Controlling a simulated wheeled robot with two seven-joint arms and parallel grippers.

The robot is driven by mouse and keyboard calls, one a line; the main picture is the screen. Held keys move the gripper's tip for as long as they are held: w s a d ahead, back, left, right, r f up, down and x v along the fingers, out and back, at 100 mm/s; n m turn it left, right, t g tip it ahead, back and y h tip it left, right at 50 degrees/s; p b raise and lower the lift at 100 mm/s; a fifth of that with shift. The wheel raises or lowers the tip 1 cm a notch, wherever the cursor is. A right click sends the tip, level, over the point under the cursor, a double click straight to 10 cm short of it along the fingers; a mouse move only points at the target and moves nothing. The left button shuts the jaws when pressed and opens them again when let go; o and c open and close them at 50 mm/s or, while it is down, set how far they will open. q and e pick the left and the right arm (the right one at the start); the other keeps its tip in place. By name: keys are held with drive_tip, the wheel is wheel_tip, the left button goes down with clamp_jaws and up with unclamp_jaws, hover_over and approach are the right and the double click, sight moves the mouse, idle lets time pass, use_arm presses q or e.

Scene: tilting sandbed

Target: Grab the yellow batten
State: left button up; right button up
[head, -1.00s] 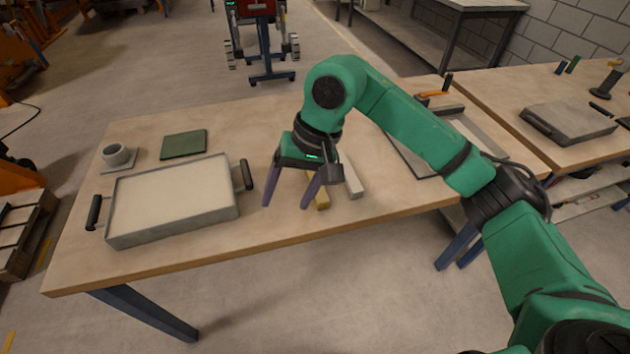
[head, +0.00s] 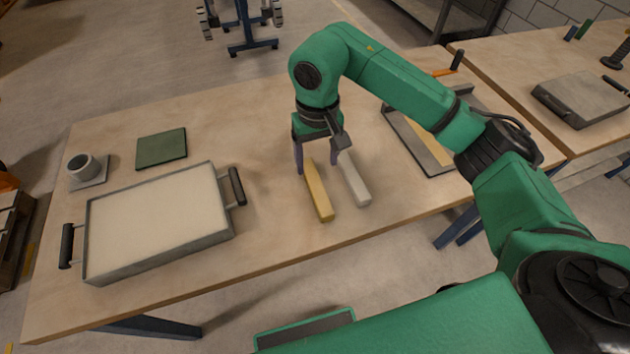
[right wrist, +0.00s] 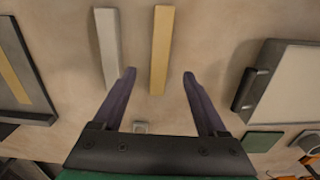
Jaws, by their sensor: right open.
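The yellow batten (head: 319,193) lies on the wooden table, its near end pointing toward the front edge. A pale grey batten (head: 356,184) lies just right of it, roughly parallel, with a gap between. My right gripper (head: 317,163) is open and empty, pointing down at the far end of the yellow batten, which my arm partly hides. In the right wrist view the yellow batten (right wrist: 161,50) lines up between the open fingers (right wrist: 159,77), and the grey batten (right wrist: 107,48) is outside the left finger. The height above the table is hard to tell. My left gripper is not in view.
A sand tray (head: 232,212) with black handles stands left, with a green mat (head: 162,148) and a grey cup (head: 82,166) behind it. A framed tray (head: 437,168) holding a yellowish strip is at right.

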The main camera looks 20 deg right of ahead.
sight(316, 185)
wheel_tip(316, 185, down, 3)
drive_tip(key=shift+f+p, duration=0.1)
drive_tip(key=shift+p, duration=0.2)
drive_tip(key=f+p, duration=0.2)
drive_tip(key=f, duration=0.3)
drive_tip(key=shift+w+f, duration=0.15)
drive_tip(key=shift+w, duration=0.05)
drive_tip(key=shift+f, duration=0.1)
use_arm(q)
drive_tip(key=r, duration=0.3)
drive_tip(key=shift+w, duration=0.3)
use_arm(e)
clamp_jaws()
